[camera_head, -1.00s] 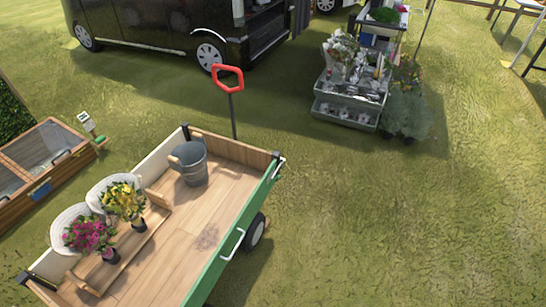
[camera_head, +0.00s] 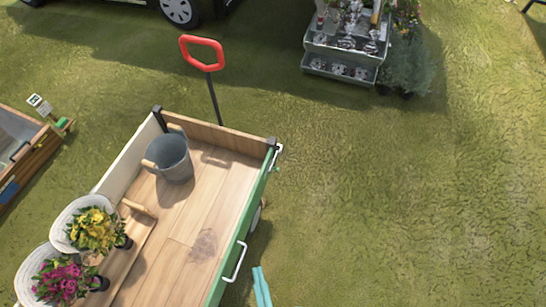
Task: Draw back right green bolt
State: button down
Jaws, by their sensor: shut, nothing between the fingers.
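A garden cart with a green right side panel (camera_head: 228,260) stands at lower left. At the panel's far end, by the dark corner post, is a small silver bolt (camera_head: 277,157) with a bit of green beside it; its exact position is too small to tell. A white handle (camera_head: 236,262) sits lower on the panel. The light-blue tips of my gripper (camera_head: 262,287) show at the bottom edge, just right of the cart, close together with nothing visible between them. They are well below the bolt and apart from the panel. The rest of my gripper is out of view.
The cart bed holds a grey bucket (camera_head: 169,158), a wooden tray, hats and potted yellow (camera_head: 92,230) and pink flowers (camera_head: 60,280). A red pull handle (camera_head: 201,52) rises behind. A flower stand (camera_head: 345,50) is at back right. Grass on the right is clear.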

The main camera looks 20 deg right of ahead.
jog(key=w+d+f+m+g+h, duration=0.1)
jog(key=w+d+f+m+g, duration=0.1)
jog(key=w+f, duration=0.75)
jog(key=w+d+f+m+g+h, duration=0.1)
jog(key=w+f+g, duration=0.1)
jog(key=w+f, duration=0.75)
jog(key=w+d+r+m+g+h, duration=0.2)
jog(key=w+d, duration=0.3)
jog(key=w, duration=0.5)
jog(key=w+d+r+m+g+h, duration=0.2)
jog(key=w+d, duration=0.4)
jog(key=w, duration=0.4)
jog(key=shift+w+r+m+h, duration=0.3)
jog(key=shift+r+m, duration=0.15)
jog(key=shift+m, duration=0.45)
